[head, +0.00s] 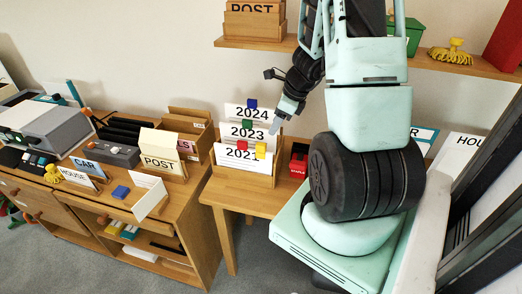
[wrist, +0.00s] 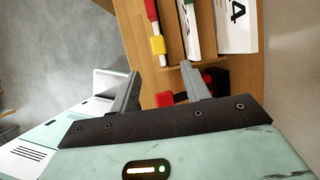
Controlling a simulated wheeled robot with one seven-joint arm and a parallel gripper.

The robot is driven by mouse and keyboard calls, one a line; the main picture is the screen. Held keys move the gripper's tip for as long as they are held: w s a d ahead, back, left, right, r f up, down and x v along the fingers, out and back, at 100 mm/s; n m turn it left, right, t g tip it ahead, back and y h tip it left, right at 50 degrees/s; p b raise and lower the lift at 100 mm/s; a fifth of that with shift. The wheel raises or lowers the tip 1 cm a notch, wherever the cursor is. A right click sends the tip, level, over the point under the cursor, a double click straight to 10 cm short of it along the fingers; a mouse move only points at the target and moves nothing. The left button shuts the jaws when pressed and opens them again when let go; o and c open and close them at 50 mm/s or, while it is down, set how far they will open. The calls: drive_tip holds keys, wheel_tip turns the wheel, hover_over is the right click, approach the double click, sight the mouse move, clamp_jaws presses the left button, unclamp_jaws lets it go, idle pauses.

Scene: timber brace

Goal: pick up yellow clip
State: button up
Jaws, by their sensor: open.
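The yellow clip (head: 261,151) sits on the top edge of the front card marked 2021 in the wooden card box, right of a red clip (head: 242,145). In the wrist view the yellow clip (wrist: 158,45) shows just beyond the fingertips, between their lines. My gripper (head: 274,128) is above and slightly right of the clip in the head view. In the wrist view my gripper (wrist: 160,73) is open with nothing between its fingers.
The card box (head: 235,187) stands on a wooden table (head: 245,202). A blue clip (head: 252,103) and a green clip (head: 247,125) sit on the cards behind. A red and black object (head: 299,161) stands right of the box. A shelf (head: 260,44) hangs above.

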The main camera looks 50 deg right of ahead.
sight(262, 144)
drive_tip(key=b+x, duration=0.1)
drive_tip(key=x, duration=0.6)
drive_tip(key=shift+s, duration=0.1)
drive_tip(key=shift+w+b+x, duration=0.15)
drive_tip(key=shift+b+x, duration=0.3)
drive_tip(key=shift+x, duration=1.1)
drive_tip(key=shift+w+b+x, duration=0.15)
drive_tip(key=shift+b+x, duration=0.25)
drive_tip(key=shift+x, duration=1.1)
drive_tip(key=shift+a+r, duration=0.15)
drive_tip(key=shift+r, duration=0.05)
clamp_jaws()
